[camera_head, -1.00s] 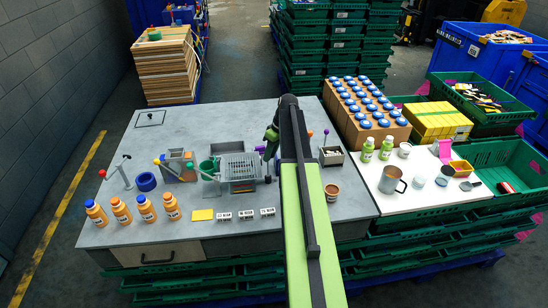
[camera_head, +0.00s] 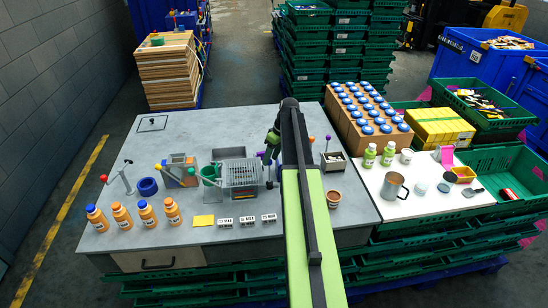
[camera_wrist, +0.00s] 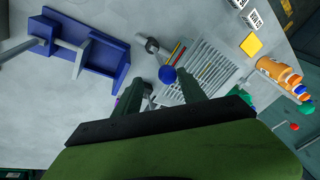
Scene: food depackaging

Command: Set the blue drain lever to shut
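A round blue knob (camera_wrist: 168,74), which looks like the drain lever's end, shows in the wrist view between my fingers and the slotted grey drain grate (camera_wrist: 208,72). Its stem is hard to make out, so I cannot tell the lever's setting. My gripper (camera_wrist: 158,82) points down at it with its two dark green fingers apart. I cannot tell whether either finger touches the knob. In the head view my gripper (camera_head: 271,143) is over the table behind the grate basket (camera_head: 243,174), and my arm hides part of that area.
A blue bracket with a grey bar (camera_wrist: 104,55) stands left in the wrist view. Orange bottles (camera_head: 146,213) line the table's front left. A small bin with a purple-knobbed rod (camera_head: 328,138) stands right of my arm. The back left of the table is mostly clear.

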